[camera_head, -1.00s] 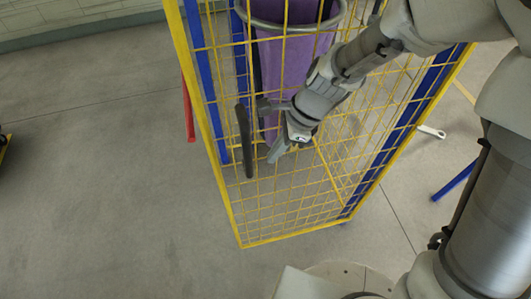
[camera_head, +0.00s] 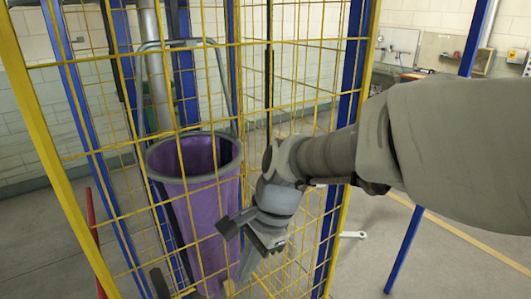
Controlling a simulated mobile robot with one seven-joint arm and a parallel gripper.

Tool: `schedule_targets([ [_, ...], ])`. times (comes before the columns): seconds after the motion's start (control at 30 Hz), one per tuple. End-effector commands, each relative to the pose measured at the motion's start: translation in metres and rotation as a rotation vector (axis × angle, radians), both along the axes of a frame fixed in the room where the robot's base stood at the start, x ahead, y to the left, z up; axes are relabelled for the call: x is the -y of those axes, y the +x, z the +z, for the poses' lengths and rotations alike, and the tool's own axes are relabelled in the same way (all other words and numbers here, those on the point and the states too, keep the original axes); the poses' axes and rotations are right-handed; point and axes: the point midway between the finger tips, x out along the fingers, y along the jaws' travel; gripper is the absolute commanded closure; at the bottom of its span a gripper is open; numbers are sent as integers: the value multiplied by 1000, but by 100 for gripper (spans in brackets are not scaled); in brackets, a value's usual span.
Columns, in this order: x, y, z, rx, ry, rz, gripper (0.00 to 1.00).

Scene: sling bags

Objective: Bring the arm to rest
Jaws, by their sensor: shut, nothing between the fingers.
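My arm (camera_head: 330,152) reaches in from the right side of the view, with its elbow bent and its wrist hanging down. My gripper (camera_head: 247,268) points downward at the lower middle of the view, next to the yellow wire mesh (camera_head: 215,100). Its fingers look shut and hold nothing. They are small and partly confused with the mesh lines. A purple bin (camera_head: 208,225) with a dark rim shows beyond the mesh, just left of my gripper.
A yellow-framed mesh cage with blue posts (camera_head: 347,80) fills the middle and left. A separate blue post (camera_head: 432,150) stands at the right. A white wrench-like item (camera_head: 353,234) lies on the floor. Wall-mounted equipment (camera_head: 398,45) shows at the back right.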

Motion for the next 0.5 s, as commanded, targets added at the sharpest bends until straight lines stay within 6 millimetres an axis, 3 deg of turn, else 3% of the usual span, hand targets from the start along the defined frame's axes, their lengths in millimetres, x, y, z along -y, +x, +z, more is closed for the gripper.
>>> schedule_targets([
  [0.2,69,-14,26,271,-93,263,100],
  [0.5,148,-49,44,535,-325,622,100],
])
